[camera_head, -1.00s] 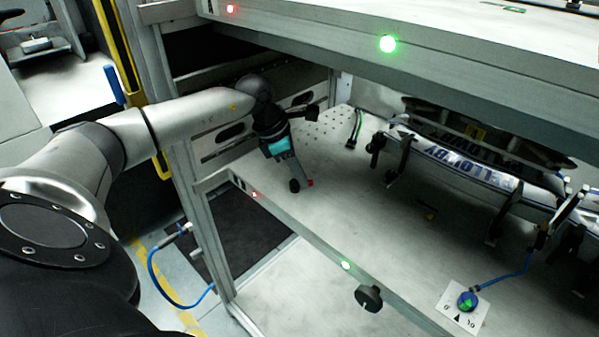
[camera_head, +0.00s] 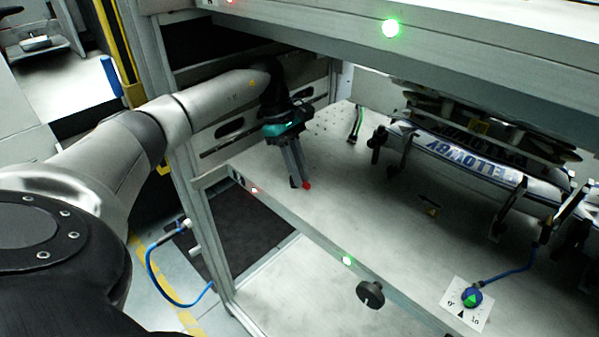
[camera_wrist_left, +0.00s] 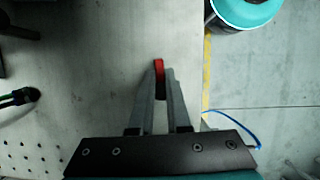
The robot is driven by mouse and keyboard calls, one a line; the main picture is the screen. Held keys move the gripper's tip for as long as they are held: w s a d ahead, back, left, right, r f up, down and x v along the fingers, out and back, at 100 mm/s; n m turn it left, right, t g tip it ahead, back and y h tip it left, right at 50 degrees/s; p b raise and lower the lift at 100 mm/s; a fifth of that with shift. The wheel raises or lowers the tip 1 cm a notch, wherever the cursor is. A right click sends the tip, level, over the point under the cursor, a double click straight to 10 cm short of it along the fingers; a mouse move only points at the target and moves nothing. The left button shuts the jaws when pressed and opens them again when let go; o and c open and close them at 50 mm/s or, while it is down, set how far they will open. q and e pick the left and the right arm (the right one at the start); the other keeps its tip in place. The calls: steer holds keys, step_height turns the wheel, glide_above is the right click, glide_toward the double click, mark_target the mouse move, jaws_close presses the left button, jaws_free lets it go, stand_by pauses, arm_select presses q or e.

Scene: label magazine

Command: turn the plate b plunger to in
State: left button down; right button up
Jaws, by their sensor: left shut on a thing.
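A small red piece (camera_head: 307,185) sits at the fingertips of my left gripper (camera_head: 300,183), above the grey bench top. I cannot tell whether it is the plate b plunger. In the wrist view the two fingers (camera_wrist_left: 160,80) are close together with the red piece (camera_wrist_left: 159,66) between their tips. The left gripper is shut on it and points down and slightly right in the head view. A dark piece (camera_head: 293,183) shows beside the tips. My right gripper is not in view.
A black knob (camera_head: 370,294) is on the front edge. A blue-green knob (camera_head: 471,297) sits on a white marked card. Lettered strips (camera_head: 470,155) with dark clamps stand at the right. A metal shelf (camera_head: 420,50) overhangs. Bench between gripper and strips is mostly clear.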

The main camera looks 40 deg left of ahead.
arm_select(q)
steer(key=shift+a+f+m, duration=0.1)
steer(key=shift+a+m, duration=0.05)
steer(key=shift+m, duration=0.35)
steer(key=c, duration=0.9)
jaws_free()
